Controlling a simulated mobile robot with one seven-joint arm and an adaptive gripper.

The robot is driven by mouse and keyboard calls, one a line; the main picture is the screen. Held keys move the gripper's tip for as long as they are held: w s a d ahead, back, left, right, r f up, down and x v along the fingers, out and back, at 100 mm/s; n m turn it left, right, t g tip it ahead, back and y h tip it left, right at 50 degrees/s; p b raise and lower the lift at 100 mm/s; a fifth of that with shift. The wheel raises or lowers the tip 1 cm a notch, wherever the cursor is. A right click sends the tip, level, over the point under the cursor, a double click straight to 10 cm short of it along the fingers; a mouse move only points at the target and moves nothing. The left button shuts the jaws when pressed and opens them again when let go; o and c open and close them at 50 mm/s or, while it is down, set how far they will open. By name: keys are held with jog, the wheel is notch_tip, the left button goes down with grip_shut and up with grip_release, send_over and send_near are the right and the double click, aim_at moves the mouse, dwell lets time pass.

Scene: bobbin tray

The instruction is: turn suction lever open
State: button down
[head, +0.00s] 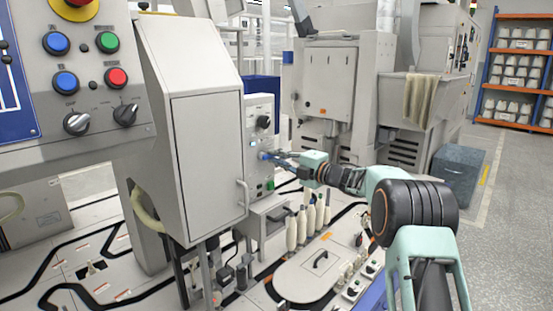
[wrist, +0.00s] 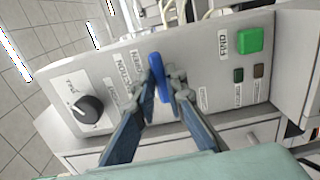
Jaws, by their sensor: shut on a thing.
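The suction lever is a blue handle (wrist: 158,78) on a grey control panel (wrist: 200,62), seen in the wrist view. In the head view the lever (head: 264,156) is a small blue spot on the panel, partly hidden by my fingers. My gripper (wrist: 163,84) is shut on the blue lever, with one finger on each side of it. In the head view my gripper (head: 275,156) reaches the panel from the right. Labels beside the lever are partly covered by my left finger.
On the same panel are a black knob (wrist: 89,108) and a green button (wrist: 250,40). Below the panel stand several white bobbins (head: 309,219). A tall grey cabinet (head: 207,140) stands left of the panel. Open floor (head: 500,220) lies at the right.

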jog(key=c, duration=2)
grip_release()
jog(key=shift+o, duration=0.2)
jog(key=shift+d, duration=0.15)
jog(key=v, duration=1.2)
